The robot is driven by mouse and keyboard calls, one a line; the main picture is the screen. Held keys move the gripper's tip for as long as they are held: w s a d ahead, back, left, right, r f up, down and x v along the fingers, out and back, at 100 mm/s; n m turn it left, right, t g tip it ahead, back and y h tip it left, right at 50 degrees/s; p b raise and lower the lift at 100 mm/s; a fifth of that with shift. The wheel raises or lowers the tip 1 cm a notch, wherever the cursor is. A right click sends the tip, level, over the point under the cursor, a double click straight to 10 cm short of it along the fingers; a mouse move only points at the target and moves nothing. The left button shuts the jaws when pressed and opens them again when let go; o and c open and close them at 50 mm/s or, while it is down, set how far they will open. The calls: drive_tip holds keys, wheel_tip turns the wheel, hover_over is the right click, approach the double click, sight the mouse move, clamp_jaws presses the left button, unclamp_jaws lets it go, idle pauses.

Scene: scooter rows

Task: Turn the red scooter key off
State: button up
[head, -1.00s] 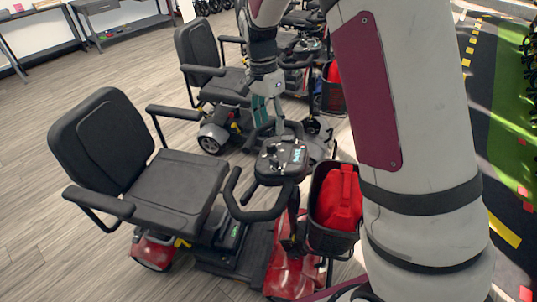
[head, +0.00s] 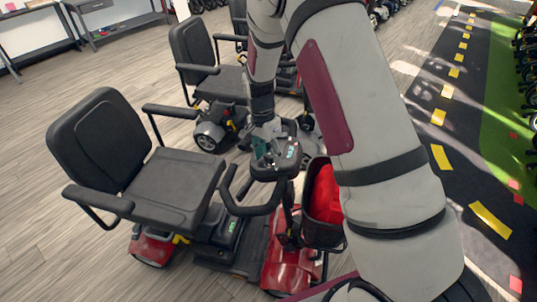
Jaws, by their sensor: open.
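The red scooter (head: 283,262) stands in the front, with a black seat (head: 170,178) on its left and black handlebars. Its control console (head: 283,165) sits at the top of the tiller. My gripper (head: 262,160) points down at the left part of the console, with its fingers close to the dials. The gripper is open. The key is hidden behind the fingers or too small to make out, and I cannot tell whether the fingers touch anything.
A black basket (head: 322,232) with a red bag (head: 327,195) hangs at the front of the scooter, close to my arm. More scooters (head: 215,95) stand behind. Grey wood floor lies free at left. A marked roadway mat (head: 460,150) runs along the right.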

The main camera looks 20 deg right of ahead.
drive_tip(key=shift+c, duration=0.2)
drive_tip(key=c, duration=1.1)
drive_tip(key=shift+n, duration=0.3)
drive_tip(key=n+b, duration=0.1)
drive_tip(key=n, duration=0.4)
drive_tip(key=shift+w+b, duration=0.1)
drive_tip(key=shift+b, duration=0.3)
drive_tip(key=n+b, duration=0.1)
drive_tip(key=n, duration=0.5)
drive_tip(key=shift+a+h, duration=0.15)
drive_tip(key=shift+h, duration=0.15)
drive_tip(key=shift+n, duration=0.4)
drive_tip(key=o, duration=1.1)
